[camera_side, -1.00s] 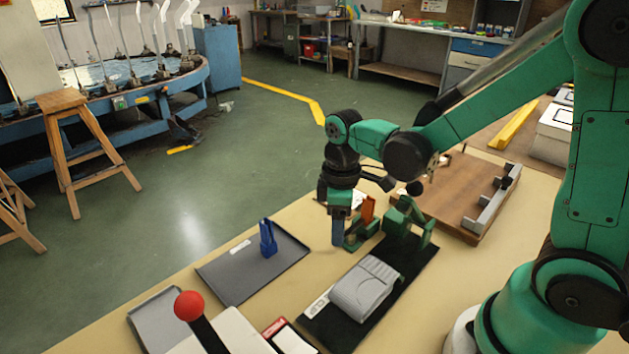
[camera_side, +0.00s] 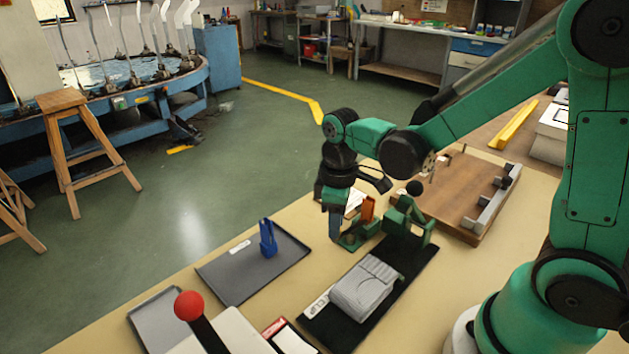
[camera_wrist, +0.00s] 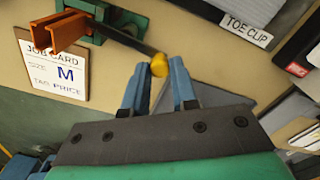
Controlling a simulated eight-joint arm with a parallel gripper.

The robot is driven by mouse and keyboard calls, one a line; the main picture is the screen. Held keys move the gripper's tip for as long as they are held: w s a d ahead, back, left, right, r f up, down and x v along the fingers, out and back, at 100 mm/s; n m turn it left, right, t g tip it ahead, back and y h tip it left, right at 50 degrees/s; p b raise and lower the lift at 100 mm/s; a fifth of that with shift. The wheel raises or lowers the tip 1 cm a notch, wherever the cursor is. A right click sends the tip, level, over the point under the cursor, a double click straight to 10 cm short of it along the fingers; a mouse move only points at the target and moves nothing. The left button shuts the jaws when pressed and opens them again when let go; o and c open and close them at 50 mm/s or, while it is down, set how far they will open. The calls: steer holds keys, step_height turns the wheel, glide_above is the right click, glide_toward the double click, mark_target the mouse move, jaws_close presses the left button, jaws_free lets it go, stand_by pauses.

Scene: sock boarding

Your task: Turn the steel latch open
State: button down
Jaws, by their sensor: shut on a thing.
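A dark bar with a yellow knob (camera_wrist: 159,66), which looks like the steel latch (camera_wrist: 131,42), sticks out from a green bracket (camera_wrist: 115,18). My gripper (camera_wrist: 157,76) has its blue fingers on either side at the knob end and is shut on it. In the side view my gripper (camera_side: 335,229) points down at the left edge of the green fixture (camera_side: 360,236), beside its orange part (camera_side: 368,209). The bar and knob cannot be made out there, so the latch's angle is unclear.
A grey folded piece (camera_side: 363,288) lies on a black mat (camera_side: 333,329). A grey tray (camera_side: 222,279) holds a blue clip (camera_side: 268,240). A green clamp with a black ball (camera_side: 414,188) stands close right of my gripper. A red-knobbed lever (camera_side: 188,306) is in front.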

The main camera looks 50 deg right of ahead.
steer(key=m, duration=0.1)
steer(key=w+m, duration=0.1)
steer(key=m, duration=0.3)
steer(key=shift+w+d, duration=0.3)
steer(key=shift+d, duration=0.05)
steer(key=shift+w+d+m, duration=0.2)
steer(key=shift+m, duration=0.7)
steer(key=shift+w+d+m, duration=0.2)
steer(key=shift+m, duration=0.7)
steer(key=shift+w+d+m, duration=0.2)
steer(key=shift+m, duration=0.7)
steer(key=c, duration=0.7)
jaws_free()
steer(key=shift+r, duration=2.85)
